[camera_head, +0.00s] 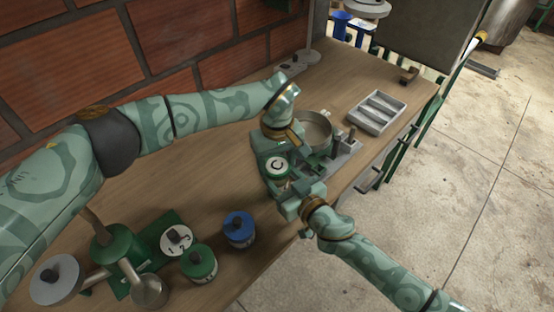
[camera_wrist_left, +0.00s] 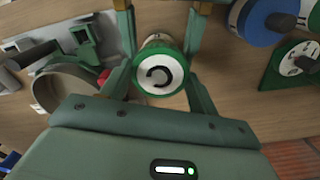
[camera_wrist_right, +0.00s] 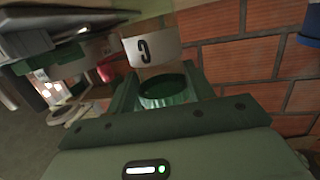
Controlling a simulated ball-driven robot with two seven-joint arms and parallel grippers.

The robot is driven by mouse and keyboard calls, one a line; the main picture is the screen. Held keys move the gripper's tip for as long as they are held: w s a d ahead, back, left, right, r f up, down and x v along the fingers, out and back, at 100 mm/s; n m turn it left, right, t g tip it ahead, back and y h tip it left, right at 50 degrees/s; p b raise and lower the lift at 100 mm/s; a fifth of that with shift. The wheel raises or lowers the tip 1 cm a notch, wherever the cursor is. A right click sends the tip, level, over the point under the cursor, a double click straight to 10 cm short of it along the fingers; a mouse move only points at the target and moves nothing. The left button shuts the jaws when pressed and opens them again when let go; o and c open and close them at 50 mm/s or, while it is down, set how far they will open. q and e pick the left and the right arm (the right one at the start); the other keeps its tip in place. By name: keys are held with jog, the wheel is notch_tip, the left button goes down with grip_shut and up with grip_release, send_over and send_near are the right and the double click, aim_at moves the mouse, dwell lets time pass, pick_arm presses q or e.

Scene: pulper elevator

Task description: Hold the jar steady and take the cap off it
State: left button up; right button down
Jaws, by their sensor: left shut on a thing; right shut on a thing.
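My left gripper (camera_head: 272,153) reaches in from the back and is shut on the jar. My right gripper (camera_head: 290,186) reaches in from the front right; its fingers are shut around the green cap (camera_wrist_right: 167,91). The fingers hide much of the jar in the head view. I cannot tell whether the cap is apart from the jar.
A round metal pan (camera_head: 313,127) stands close behind the jar. A grey sectioned tray (camera_head: 376,112) lies at the right. A blue jar (camera_head: 239,229), a green jar (camera_head: 198,263) and a numbered green board (camera_head: 170,240) stand at the front left. A brick wall (camera_head: 120,50) borders the wooden table.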

pick_arm(q)
jog(key=n, duration=0.3)
jog(key=o, duration=1.1)
jog(key=shift+r, duration=0.15)
